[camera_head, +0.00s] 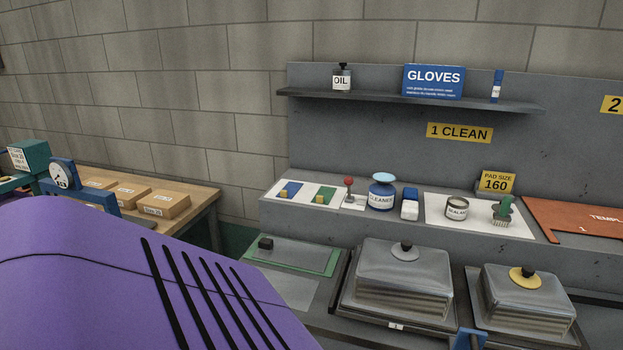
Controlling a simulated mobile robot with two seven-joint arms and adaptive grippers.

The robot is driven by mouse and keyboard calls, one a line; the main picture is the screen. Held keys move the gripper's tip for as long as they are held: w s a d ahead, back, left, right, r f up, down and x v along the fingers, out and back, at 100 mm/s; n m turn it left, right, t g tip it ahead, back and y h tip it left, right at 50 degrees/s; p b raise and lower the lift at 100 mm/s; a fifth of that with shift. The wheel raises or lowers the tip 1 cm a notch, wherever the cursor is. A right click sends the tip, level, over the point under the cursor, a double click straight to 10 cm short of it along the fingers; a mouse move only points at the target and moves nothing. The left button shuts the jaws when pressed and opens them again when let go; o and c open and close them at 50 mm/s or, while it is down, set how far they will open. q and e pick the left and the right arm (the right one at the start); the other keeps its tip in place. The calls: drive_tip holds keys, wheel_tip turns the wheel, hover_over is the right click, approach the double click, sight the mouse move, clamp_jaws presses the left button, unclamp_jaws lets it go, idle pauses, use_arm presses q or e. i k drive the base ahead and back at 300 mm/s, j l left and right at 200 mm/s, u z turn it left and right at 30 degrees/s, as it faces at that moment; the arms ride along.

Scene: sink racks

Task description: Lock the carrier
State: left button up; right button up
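I cannot tell for sure which thing is the carrier. A metal box-like block with a black knob (403,280) sits in a dark frame (345,306) on the lower bench level. To its right stands a similar block with a yellow-ringed knob (525,305). A small blue part (468,340) shows at the bottom edge between them, cut off by the frame. No lock can be made out. Neither gripper is in view.
The ledge behind holds a red-knobbed lever (349,190), a cleaner jar (382,192), a sealant tin (457,209) and a green brush (502,211). An overhead shelf (385,98) spans the back. Cartons (164,203) stand on a wooden table. A close purple surface blocks the lower left.

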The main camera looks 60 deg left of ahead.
sight(348, 181)
drive_tip(key=u, duration=1.75)
